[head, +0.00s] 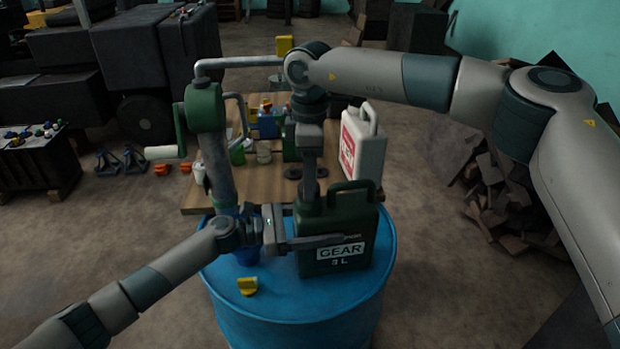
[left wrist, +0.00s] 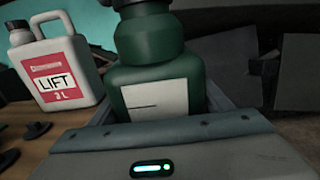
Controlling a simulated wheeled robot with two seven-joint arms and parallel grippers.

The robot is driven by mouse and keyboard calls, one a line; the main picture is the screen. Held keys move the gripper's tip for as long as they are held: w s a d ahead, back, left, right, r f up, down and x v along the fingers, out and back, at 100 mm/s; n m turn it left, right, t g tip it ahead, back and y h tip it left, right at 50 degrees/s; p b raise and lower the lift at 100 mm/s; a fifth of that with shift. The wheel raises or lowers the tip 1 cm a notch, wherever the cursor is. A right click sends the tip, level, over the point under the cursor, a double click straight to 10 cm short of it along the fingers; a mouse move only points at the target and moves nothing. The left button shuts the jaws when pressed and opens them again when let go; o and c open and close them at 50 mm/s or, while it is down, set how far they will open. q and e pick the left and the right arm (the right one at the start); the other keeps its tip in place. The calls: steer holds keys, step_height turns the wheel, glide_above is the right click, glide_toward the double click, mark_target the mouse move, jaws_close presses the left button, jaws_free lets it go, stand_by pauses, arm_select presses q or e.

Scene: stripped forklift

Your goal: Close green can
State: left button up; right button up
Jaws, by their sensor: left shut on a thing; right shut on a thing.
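The green can (head: 335,260), labelled GEAR, stands upright on the blue drum (head: 300,303). My left gripper (head: 318,241) is shut on the can's body from the left. In the left wrist view the can (left wrist: 190,65) sits between the fingers, and its neck rises out of the top edge. My right gripper (head: 309,192) points down from above and is shut at the can's mouth. The cap is hidden by the gripper, so I cannot tell how it sits on the neck.
A green pump (head: 207,115) with a bent pipe stands left of the can. A small yellow piece (head: 247,286) lies on the drum's front. Behind, a wooden table (head: 272,193) holds a white LIFT can (head: 362,150) and several small containers. Scrap is heaped at the right.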

steer(key=shift+m, duration=0.5)
steer(key=o, duration=1)
steer(key=shift+r, duration=0.1)
steer(key=shift+r, duration=2.15)
steer(key=shift+n, duration=0.3)
steer(key=shift+c, duration=0.3)
